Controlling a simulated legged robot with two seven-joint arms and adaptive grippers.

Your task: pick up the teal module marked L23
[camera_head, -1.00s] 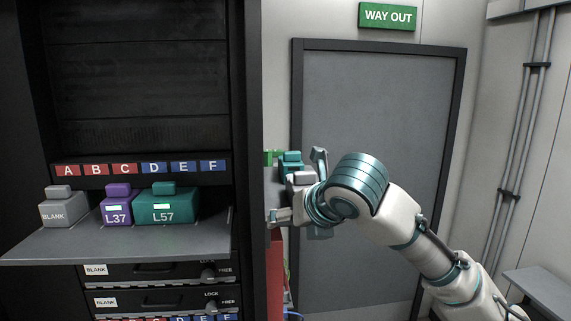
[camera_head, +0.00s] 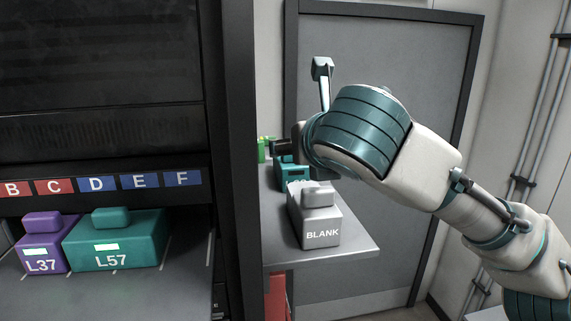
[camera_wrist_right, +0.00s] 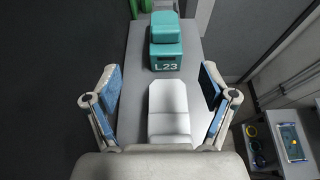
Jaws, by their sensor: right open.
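The teal module marked L23 (camera_wrist_right: 166,50) stands on a grey shelf in the right wrist view, its label readable, beyond the white-grey BLANK module. In the head view the teal module (camera_head: 290,172) is partly hidden behind the BLANK module and my right arm. My right gripper (camera_wrist_right: 160,92) is open and empty. Its blue-padded fingers are spread on either side, and the BLANK module (camera_wrist_right: 168,112) lies below and between them, short of the teal module. In the head view my right gripper (camera_head: 303,110) is over the shelf, largely hidden by its wrist. My left gripper is not in view.
The grey shelf (camera_head: 355,251) juts out right of the dark rack post (camera_head: 238,160). A green object (camera_head: 262,150) stands at its far end. The rack ledge at left holds a purple L37 module (camera_head: 42,245) and a larger teal L57 module (camera_head: 118,240).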

